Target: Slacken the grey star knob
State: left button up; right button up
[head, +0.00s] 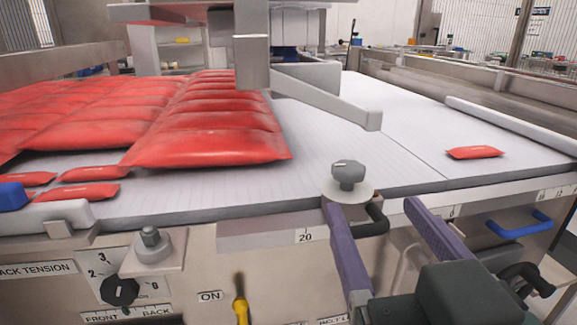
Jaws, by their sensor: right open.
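My left gripper is not in view.
A black curved handle (374,222) is just behind the left finger. Red packs (210,147) lie on the belt (310,150). A grey bar (325,98) overhangs it.

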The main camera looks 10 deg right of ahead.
aim_at(353, 178)
jog(key=shift+w+a, duration=0.1)
jog(key=shift+a, duration=0.2)
jog(key=w, duration=0.3)
jog(key=w+p, duration=0.1)
jog(key=w, duration=0.1)
jog(key=w+d+p, duration=0.1)
jog(key=w, duration=0.2)
jog(key=shift+w+d+r, duration=0.1)
jog(key=shift+w+r, duration=0.05)
jog(key=shift+w, duration=0.55)
jog(key=shift+c, duration=0.3)
jog(key=c, duration=0.3)
grip_shut()
